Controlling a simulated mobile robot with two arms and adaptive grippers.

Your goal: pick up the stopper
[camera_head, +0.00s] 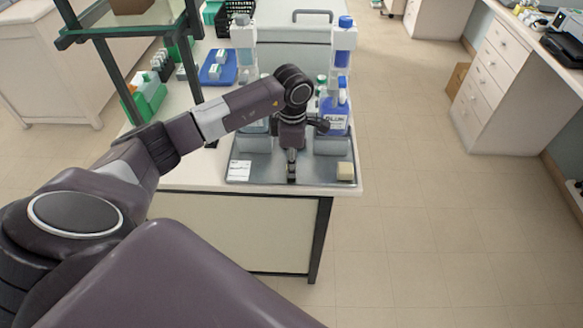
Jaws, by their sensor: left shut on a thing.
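My left arm reaches in from the left over the table, and my left gripper (291,168) points down at the front middle of the grey metal tray (262,174). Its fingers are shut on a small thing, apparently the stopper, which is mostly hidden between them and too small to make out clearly. I cannot tell whether it touches the tray. My right gripper is not in view.
A blue tray (217,70) and green rack (150,97) are at the left.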

